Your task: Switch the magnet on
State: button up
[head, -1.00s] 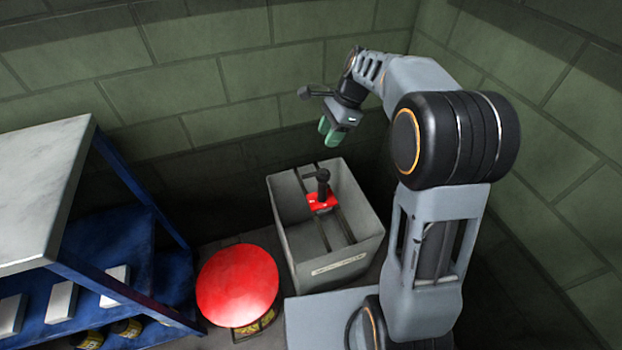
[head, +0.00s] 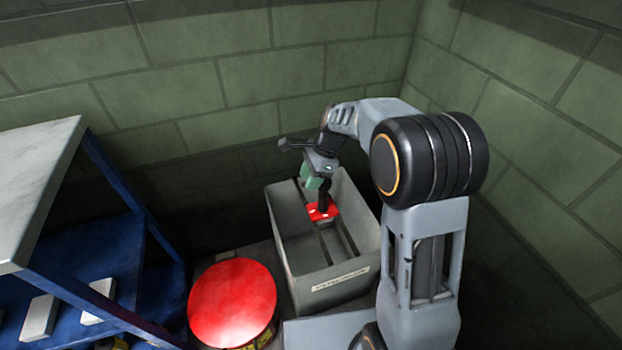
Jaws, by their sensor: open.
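The magnet is a red block (head: 316,213) with a black upright handle (head: 322,198), and it sits inside a grey open-topped bin. My gripper (head: 313,186) has green fingers and reaches down over the bin's opening. It is open, with its fingers at the upper part of the handle. The top of the handle is hidden behind the gripper. I cannot tell whether the fingers touch the handle or stand around it.
The grey bin (head: 292,247) has walls on all sides of the magnet and a label on its front. A blue rack with a light top (head: 40,180) is farther left. Green block walls close in behind and right.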

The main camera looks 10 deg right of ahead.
jog(key=shift+c, duration=0.4)
grip_shut()
jog(key=shift+s+r+p, duration=0.1)
jog(key=shift+p, duration=0.35)
jog(key=s+d+n+g+h+p, duration=0.1)
jog(key=n+p, duration=0.3)
jog(key=n, duration=0.2)
jog(key=s+d+n+g+h+p, duration=0.1)
jog(key=d+n+h+p, duration=0.1)
jog(key=n+p, duration=0.3)
jog(key=s+d+n+g+h+p, duration=0.1)
jog(key=n+h+p, duration=0.1)
jog(key=n+p, duration=0.3)
jog(key=shift+d+n+g, duration=0.25)
jog(key=shift+n+g, duration=0.05)
jog(key=shift+n, duration=0.6)
jog(key=shift+d, duration=0.1)
